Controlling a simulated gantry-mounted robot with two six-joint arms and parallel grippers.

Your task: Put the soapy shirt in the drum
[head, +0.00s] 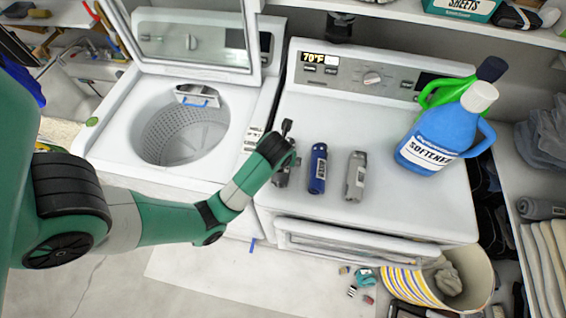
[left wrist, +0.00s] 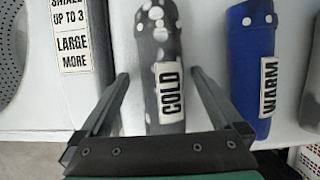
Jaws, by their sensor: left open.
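A dark rolled shirt with white foamy spots and a COLD label (left wrist: 165,75) lies on the white dryer top. In the head view it is mostly hidden behind my left gripper (head: 284,160), with a bit showing below it (head: 281,180). In the left wrist view my left gripper (left wrist: 160,88) is open, with one finger on each side of the spotted roll and gaps between. The washer drum (head: 183,133) is open at the left, empty as far as I can see. My right gripper is not in view.
A blue WARM roll (head: 318,168) and a grey roll (head: 355,176) lie to the right of the spotted one. A blue softener jug (head: 437,135) stands at the right on the dryer. The raised washer lid (head: 188,35) stands behind the drum. A striped basket (head: 405,285) is on the floor.

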